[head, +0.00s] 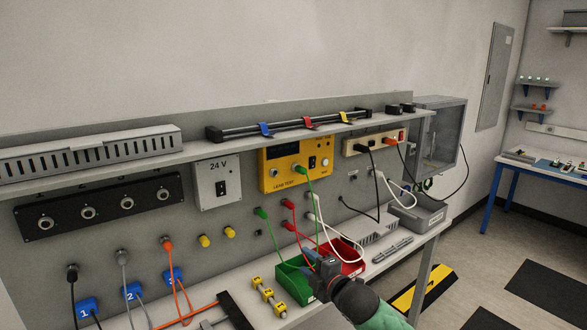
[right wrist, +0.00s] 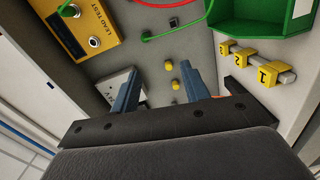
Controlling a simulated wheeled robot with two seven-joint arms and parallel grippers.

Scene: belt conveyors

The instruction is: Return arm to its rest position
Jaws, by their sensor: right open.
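My right gripper (head: 318,268) is in front of the bench, near the green and red bins, with its arm coming in from the lower right. In the right wrist view its two blue-grey fingers (right wrist: 161,80) stand apart with nothing between them. The green bin (head: 292,278) is just left of it and the red bin (head: 345,255) just behind it; the gripper partly covers both in the head view. I cannot tell how far it is from them. My left gripper is not in view.
The back panel holds a yellow lead tester (head: 283,160), a 24 V box (head: 215,185) and plugged cables. Yellow numbered blocks (head: 268,295) and a black bar (head: 236,310) lie on the bench left of the gripper. A grey box (head: 418,212) stands right. Open floor (head: 480,270) lies beyond the bench.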

